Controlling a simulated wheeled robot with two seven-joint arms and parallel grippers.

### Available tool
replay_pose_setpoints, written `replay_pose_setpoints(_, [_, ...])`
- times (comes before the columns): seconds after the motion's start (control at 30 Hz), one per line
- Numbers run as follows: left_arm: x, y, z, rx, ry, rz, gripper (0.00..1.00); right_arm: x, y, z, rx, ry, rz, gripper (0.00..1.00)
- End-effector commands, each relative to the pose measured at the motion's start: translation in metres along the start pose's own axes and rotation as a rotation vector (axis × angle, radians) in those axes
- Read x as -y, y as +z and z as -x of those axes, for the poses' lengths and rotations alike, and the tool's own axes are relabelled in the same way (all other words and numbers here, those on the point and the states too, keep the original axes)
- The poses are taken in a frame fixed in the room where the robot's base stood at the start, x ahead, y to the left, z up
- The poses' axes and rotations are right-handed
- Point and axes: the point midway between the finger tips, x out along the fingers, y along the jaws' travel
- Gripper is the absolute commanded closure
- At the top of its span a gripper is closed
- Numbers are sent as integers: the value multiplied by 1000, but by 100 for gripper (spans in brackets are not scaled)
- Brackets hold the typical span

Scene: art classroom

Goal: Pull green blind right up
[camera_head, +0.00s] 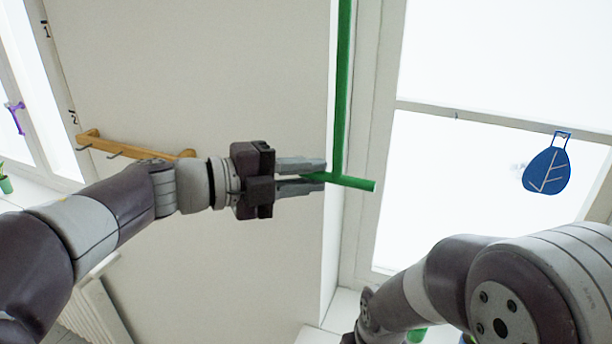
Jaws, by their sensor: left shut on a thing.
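A green T-shaped rod, the blind's pull handle (342,85), hangs down from the top edge along the window frame. Its short crossbar is tilted slightly, with the right end free. My left gripper (312,178) comes in from the left and is shut on the left end of the crossbar. The green blind itself is not clearly in view. My right arm (455,285) crosses the lower right, and its gripper is not in view.
A bright window (480,60) with a blue leaf ornament (547,171) is at the right. A wooden hook rack (130,148) is on the wall behind my left arm. A purple object (16,116) hangs at the far left window.

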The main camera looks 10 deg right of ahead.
Motion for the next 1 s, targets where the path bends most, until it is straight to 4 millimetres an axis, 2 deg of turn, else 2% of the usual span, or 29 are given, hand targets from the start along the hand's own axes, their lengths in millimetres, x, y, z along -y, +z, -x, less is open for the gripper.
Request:
replay_pose_setpoints(0.03, [7, -1, 1, 1, -11, -9, 100, 0, 0, 1, 0, 0, 0, 59])
replay_pose_setpoints(0.27, [9, -2, 2, 1, -16, -12, 100, 0, 0, 1, 0, 0, 0, 59])
replay_pose_setpoints(0.3, [9, -2, 2, 1, -16, -12, 66, 0, 0, 1, 0, 0, 0, 59])
replay_pose_setpoints(0.33, [9, -2, 2, 1, -16, -11, 58, 0, 0, 1, 0, 0, 0, 59])
replay_pose_setpoints(0.6, [6, -1, 1, 1, -10, -8, 58, 0, 0, 0, 0, 0, 0, 59])
replay_pose_setpoints(0.73, [3, 0, 10, 2, -11, -8, 58, 0, 1, -7, 0, 0, 0, 59])
replay_pose_setpoints(0.87, [0, 1, 33, 5, -12, -9, 58, 0, 3, -22, 0, 0, 0, 59])
replay_pose_setpoints(1.0, [-2, 1, 68, 7, -12, -10, 58, 0, 5, -40, 0, 0, 0, 59])
